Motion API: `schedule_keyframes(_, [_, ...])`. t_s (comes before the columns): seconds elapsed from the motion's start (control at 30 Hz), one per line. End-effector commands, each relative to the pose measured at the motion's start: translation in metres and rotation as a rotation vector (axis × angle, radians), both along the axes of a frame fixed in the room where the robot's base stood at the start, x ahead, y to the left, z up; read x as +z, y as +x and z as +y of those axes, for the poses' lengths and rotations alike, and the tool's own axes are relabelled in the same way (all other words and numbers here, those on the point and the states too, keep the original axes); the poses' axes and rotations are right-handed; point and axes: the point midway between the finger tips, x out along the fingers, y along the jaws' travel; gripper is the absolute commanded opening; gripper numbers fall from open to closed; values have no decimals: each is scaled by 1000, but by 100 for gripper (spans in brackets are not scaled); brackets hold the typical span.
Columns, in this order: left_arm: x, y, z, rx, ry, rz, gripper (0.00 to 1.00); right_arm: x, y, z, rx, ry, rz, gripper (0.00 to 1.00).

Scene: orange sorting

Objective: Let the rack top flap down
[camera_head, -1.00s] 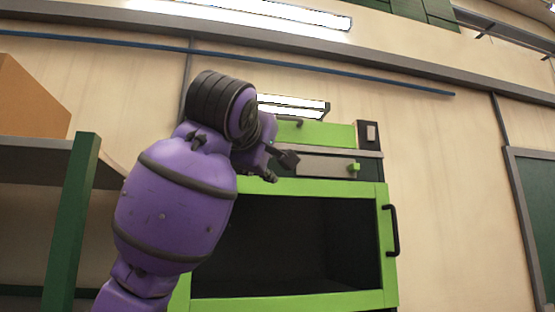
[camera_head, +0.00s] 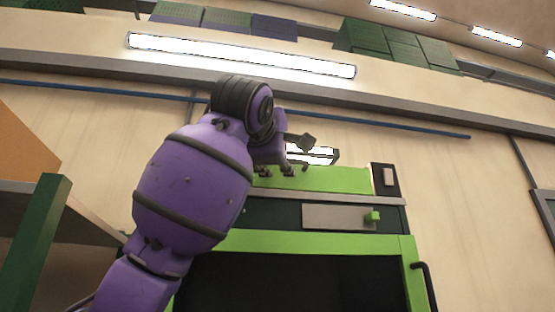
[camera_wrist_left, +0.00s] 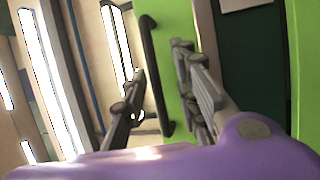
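The rack (camera_head: 410,262) is a dark cabinet with a bright green frame. Its top flap (camera_head: 345,181) is a green panel along the top edge; in the left wrist view the flap (camera_wrist_left: 181,18) fills the middle. A black bar handle (camera_wrist_left: 154,75) stands out from the flap there. My left gripper (camera_head: 298,157) is at the flap's upper left part in the head view. In the left wrist view its fingers (camera_wrist_left: 160,85) are spread, one on each side of the handle. Whether either finger touches the handle I cannot tell. My right gripper is not in view.
Below the flap is a grey panel (camera_head: 337,217) with a green knob (camera_head: 372,216). A green-framed door with a black handle (camera_head: 427,287) is lower down. A shelf with a green post (camera_head: 35,240) and an orange-brown box (camera_head: 22,147) stands at the left.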

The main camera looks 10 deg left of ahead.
Motion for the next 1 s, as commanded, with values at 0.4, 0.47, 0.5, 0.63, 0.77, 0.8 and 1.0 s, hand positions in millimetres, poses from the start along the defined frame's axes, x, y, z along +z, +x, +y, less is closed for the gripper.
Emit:
schedule_keyframes(0.4, [3, 2, 0, 0, 0, -5, 14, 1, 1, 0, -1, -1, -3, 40])
schedule_keyframes(0.47, [3, 2, 0, 0, 0, -5, 6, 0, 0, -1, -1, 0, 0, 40])
schedule_keyframes(0.5, [3, 2, 0, 0, 0, -5, 1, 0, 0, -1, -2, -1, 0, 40])
schedule_keyframes(0.63, [3, 2, 0, 0, 0, -5, 0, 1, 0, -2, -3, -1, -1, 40])
schedule_keyframes(0.77, [3, 2, 0, 0, 0, -5, 0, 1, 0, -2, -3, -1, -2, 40])
schedule_keyframes(0.8, [3, 1, 0, 0, 0, -5, 0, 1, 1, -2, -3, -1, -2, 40])
schedule_keyframes(1.0, [2, 0, -1, -3, 4, -21, 0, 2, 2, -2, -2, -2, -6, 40])
